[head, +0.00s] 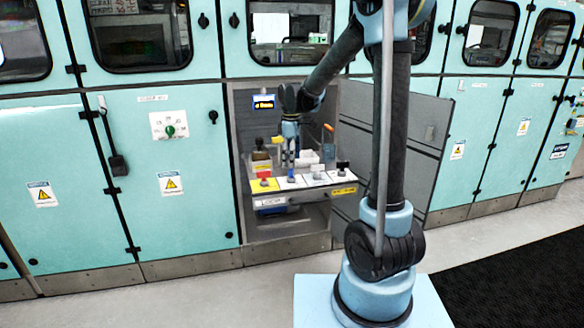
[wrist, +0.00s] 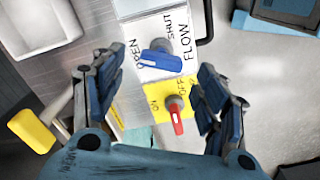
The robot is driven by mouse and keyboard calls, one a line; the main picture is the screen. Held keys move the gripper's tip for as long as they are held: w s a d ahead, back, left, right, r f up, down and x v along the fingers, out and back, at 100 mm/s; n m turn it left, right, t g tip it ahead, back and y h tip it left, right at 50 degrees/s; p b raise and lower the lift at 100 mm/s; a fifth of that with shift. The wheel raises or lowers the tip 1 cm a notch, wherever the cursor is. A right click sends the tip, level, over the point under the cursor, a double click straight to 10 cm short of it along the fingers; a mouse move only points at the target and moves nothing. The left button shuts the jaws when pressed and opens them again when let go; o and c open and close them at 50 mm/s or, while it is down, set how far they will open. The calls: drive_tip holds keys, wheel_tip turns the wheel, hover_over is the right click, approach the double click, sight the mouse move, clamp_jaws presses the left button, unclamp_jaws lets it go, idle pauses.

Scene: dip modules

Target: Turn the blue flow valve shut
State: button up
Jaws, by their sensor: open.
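The blue flow valve (wrist: 162,60) is a lever handle on a white plate marked OPEN, SHUT and FLOW in the wrist view. Its handle lies across the plate, with its white-marked end by the word OPEN. In the head view the blue valve (head: 291,178) sits on the bench's front ledge. My gripper (wrist: 158,68) is open, with one finger on each side of the valve plates and nothing between them in grip. In the head view my gripper (head: 290,158) points down over the ledge. Its height above the valve is hard to tell.
A red lever (wrist: 176,114) on a yellow ON/OFF plate sits right beside the blue valve, also between my fingers. More knobs (head: 316,175) line the ledge to the right. The cabinet walls enclose the recess.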

sight(291, 174)
drive_tip(key=shift+f, duration=1.7)
drive_tip(key=c, duration=1)
